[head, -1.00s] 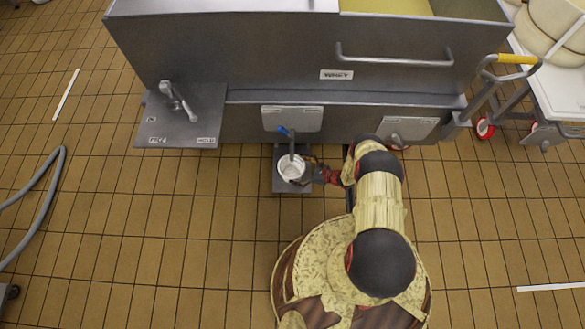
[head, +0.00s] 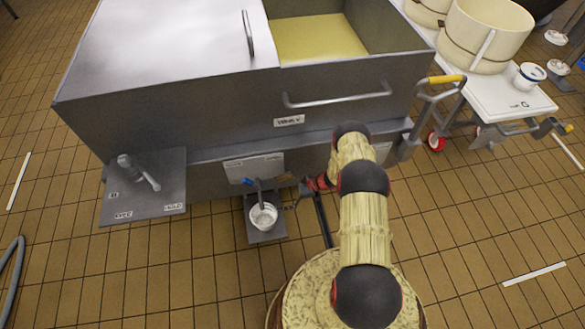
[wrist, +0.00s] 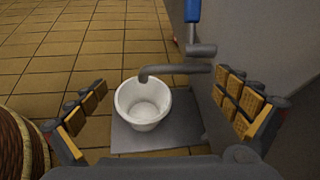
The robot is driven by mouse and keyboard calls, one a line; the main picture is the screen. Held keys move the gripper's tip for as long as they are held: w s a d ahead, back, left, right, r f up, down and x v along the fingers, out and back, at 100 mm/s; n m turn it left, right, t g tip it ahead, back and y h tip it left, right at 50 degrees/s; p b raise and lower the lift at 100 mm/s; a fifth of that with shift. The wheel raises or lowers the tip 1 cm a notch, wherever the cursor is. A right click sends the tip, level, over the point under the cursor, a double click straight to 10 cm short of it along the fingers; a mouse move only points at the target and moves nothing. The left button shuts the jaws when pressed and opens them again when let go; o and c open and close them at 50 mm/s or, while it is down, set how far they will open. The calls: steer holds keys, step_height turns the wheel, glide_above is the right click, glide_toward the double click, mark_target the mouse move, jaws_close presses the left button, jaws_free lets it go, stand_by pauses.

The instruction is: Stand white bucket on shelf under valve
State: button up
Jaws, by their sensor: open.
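The white bucket (head: 263,216) stands upright on the small grey shelf (head: 266,236) low at the front of the vat. In the wrist view the bucket (wrist: 145,102) looks empty, and the shelf (wrist: 160,137) shows around its base. The valve (head: 259,190), a grey spout with a blue handle, is above the bucket. In the wrist view the tip of the spout (wrist: 165,70) reaches over the bucket's rim. My gripper (wrist: 168,112) is open, with its fingers apart to either side in the wrist view. It is back from the bucket and does not appear to touch it.
The steel vat (head: 230,110) rises behind the shelf, with a side panel (head: 143,187) at left. A white-topped cart (head: 500,95) with tubs stands at right. A hose (head: 15,265) lies at far left. Tiled floor in front is clear.

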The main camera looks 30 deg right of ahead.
steer(key=w+a+r+n+g, duration=0.1)
steer(key=a+r+n+g, duration=0.15)
steer(key=r, duration=0.75)
steer(key=w+a+r+n+g, duration=0.1)
steer(key=r+n, duration=0.2)
steer(key=r, duration=0.7)
steer(key=s+a+r+n+g+h, duration=0.1)
steer(key=s+a+r+n+h, duration=0.2)
steer(key=r, duration=0.6)
steer(key=s+a+r+n+g, duration=0.15)
steer(key=s+r, duration=0.25)
steer(key=r, duration=0.5)
steer(key=s+a+r+n+g+h, duration=0.1)
steer(key=s+a+r+n+h, duration=0.2)
steer(key=r, duration=0.5)
steer(key=s+d+r+n+t+h, duration=0.2)
steer(key=s+r+n+t+h, duration=0.3)
steer(key=s+r, duration=1.6)
steer(key=n+t, duration=0.1)
steer(key=n, duration=0.3)
steer(key=shift+d+r+t, duration=0.15)
steer(key=shift+r+t, duration=0.15)
steer(key=shift+r, duration=0.1)
step_height(320, 180, up, 4)
steer(key=p, duration=0.3)
steer(key=shift+f+p, duration=0.15)
steer(key=shift+p, duration=0.2)
steer(key=shift+w, duration=0.1)
steer(key=c, duration=0.3)
